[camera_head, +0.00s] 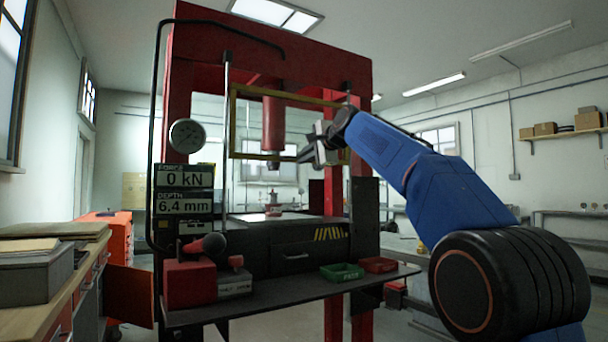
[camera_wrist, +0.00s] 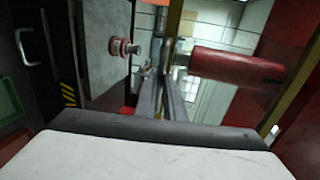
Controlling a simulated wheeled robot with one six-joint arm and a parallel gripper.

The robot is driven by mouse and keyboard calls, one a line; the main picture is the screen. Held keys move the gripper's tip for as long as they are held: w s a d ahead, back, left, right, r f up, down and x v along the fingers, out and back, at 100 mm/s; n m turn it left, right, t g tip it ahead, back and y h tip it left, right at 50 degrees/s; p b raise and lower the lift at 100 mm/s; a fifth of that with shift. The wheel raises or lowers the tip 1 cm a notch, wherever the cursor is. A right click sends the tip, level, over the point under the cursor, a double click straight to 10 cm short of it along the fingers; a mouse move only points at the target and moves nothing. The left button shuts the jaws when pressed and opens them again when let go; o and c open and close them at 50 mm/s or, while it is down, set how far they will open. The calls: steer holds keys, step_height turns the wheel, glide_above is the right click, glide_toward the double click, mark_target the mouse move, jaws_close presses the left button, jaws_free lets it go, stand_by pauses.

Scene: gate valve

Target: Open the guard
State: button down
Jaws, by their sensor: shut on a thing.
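The guard (camera_head: 233,125) is a see-through panel in a yellow frame, in front of the red press ram (camera_head: 273,125). It stands high, with its lower rail well above the press bed (camera_head: 295,218). My gripper (camera_head: 301,156) is at the right part of the lower rail and is shut on the guard. In the wrist view, a yellow frame bar (camera_wrist: 175,25) runs up from between my fingers (camera_wrist: 165,88). The exact grip spot is too small to tell. A small red and metal part (camera_head: 273,209) sits on the bed below.
A vertical rod (camera_head: 226,120) stands at the guard's left. A red control box (camera_head: 189,284) with a black-knobbed lever, a green tray (camera_head: 342,272) and a red tray (camera_head: 378,264) are on the front shelf. Displays read 0 kN and 6.4 mm.

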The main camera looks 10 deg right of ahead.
steer(key=shift+r, duration=1.55)
steer(key=c, duration=1.9)
jaws_free()
steer(key=shift+o, duration=0.2)
steer(key=v, duration=1.7)
steer(key=shift+s, duration=0.2)
steer(key=shift+f, duration=0.15)
